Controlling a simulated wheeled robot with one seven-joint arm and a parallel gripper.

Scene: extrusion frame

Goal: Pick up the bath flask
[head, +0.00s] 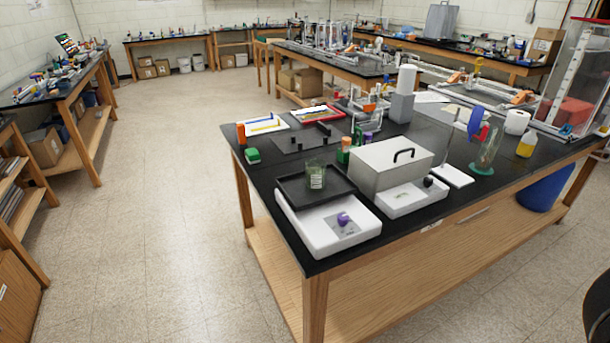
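A clear glass vessel with a pale label (317,178) stands upright on a black tray (290,190) near the front left of the black-topped bench. It is the likeliest bath flask, but I cannot tell for sure. A taller clear glass vessel on a green base (487,155) stands at the right of the bench. A grey metal box with a black lid handle (385,170), like a closed water bath, sits beside the tray; its inside is hidden. My gripper is not in view.
A white device with a purple knob (343,219) is at the near corner, with a white base unit (411,200) beside it. A yellow bottle (526,145) and paper roll (517,121) stand at the right. The floor (170,220) left of the bench is clear.

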